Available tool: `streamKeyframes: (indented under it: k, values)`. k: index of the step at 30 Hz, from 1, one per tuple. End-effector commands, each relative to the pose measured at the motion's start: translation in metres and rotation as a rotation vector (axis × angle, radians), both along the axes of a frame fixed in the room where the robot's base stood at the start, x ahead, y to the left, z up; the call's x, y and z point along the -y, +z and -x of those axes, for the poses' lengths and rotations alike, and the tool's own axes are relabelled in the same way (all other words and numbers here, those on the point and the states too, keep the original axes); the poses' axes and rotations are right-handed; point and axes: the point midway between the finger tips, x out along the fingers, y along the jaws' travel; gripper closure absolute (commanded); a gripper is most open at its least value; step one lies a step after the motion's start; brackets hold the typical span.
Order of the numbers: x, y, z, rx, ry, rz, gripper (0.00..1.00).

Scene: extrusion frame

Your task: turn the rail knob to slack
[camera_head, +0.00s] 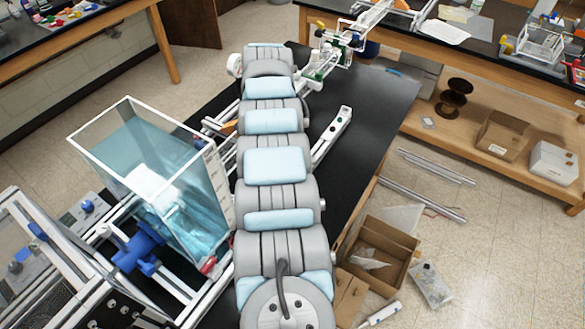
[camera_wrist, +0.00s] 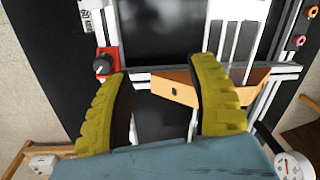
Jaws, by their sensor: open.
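In the wrist view, a dark round knob (camera_wrist: 102,66) with a light pointer mark sits on a red block (camera_wrist: 107,60) at upper left. The block is on a pale rail. I cannot tell for certain that this is the rail knob. My gripper (camera_wrist: 158,76) has two thick yellow fingers spread wide, with nothing between them. The left fingertip is just right of and below the knob in the picture; I cannot tell whether they touch. In the head view my grey and light-blue arm hides the gripper.
A clear tank (camera_head: 150,165) of bluish liquid stands left of my arm. An orange bracket (camera_wrist: 200,90) lies across the rails before the fingers. A gauge (camera_wrist: 294,166) is at lower right. The black bench (camera_head: 365,115) has bare surface right of my arm. A cardboard box (camera_head: 375,255) is on the floor.

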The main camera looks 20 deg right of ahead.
Motion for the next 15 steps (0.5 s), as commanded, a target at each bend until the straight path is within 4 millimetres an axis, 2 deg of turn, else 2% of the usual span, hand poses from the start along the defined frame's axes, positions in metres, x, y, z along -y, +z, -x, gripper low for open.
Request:
streamKeyframes:
  k: [1,7,15]
  values:
    - [-0.007,-0.003,-0.001,-0.003,-0.026,0.001,0.42]
    - [-0.014,-0.014,0.005,-0.016,-0.167,0.034,0.42]
    - [-0.010,-0.016,0.025,-0.017,-0.356,0.135,0.42]
